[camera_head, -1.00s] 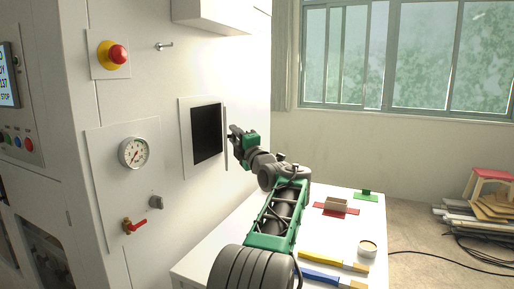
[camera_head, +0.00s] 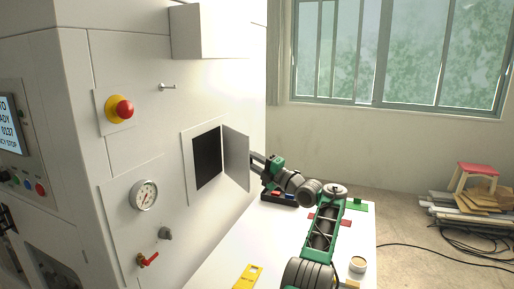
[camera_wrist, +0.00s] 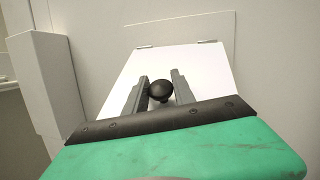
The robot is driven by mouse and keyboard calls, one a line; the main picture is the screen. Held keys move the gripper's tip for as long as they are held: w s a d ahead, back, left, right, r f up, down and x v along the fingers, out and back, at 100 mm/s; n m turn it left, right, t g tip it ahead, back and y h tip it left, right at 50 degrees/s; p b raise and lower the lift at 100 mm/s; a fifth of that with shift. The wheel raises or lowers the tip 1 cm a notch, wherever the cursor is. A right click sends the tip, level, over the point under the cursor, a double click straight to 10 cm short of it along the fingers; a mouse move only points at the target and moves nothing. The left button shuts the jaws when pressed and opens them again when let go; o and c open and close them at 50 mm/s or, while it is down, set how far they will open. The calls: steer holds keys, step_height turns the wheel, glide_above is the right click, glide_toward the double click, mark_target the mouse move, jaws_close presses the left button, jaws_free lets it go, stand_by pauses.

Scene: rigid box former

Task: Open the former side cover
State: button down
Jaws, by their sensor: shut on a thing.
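The former side cover (camera_head: 236,158) is a pale panel standing swung out from the white machine wall, at the right edge of a dark opening (camera_head: 207,159). The opening's interior is too dark to make out. My gripper (camera_head: 257,164) is at the cover's far right side, and the panel partly hides its fingertips. In the wrist view the cover is a white plate (camera_wrist: 205,68) with a round black knob (camera_wrist: 160,91). My gripper (camera_wrist: 159,87) is shut on this knob, one finger on each side.
A white table (camera_head: 225,245) stands below, with a yellow piece (camera_head: 248,277), a round tin (camera_head: 357,264) and a green-ended fixture. A white box (camera_head: 211,32) juts from the wall above the opening. A red lever (camera_head: 148,260) and emergency button (camera_head: 124,109) are at left.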

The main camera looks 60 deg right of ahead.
steer(key=shift+w+a+r, duration=0.1)
steer(key=shift+a+r, duration=0.05)
steer(key=shift+a, duration=0.1)
steer(key=c, duration=1.3)
jaws_free()
steer(key=shift+a, duration=0.1)
steer(key=shift+o, duration=1.3)
steer(key=b+v, duration=0.7)
steer(key=v, duration=0.1)
steer(key=shift+d+f, duration=0.25)
steer(key=shift+r, duration=0.1)
steer(key=shift+c, duration=0.2)
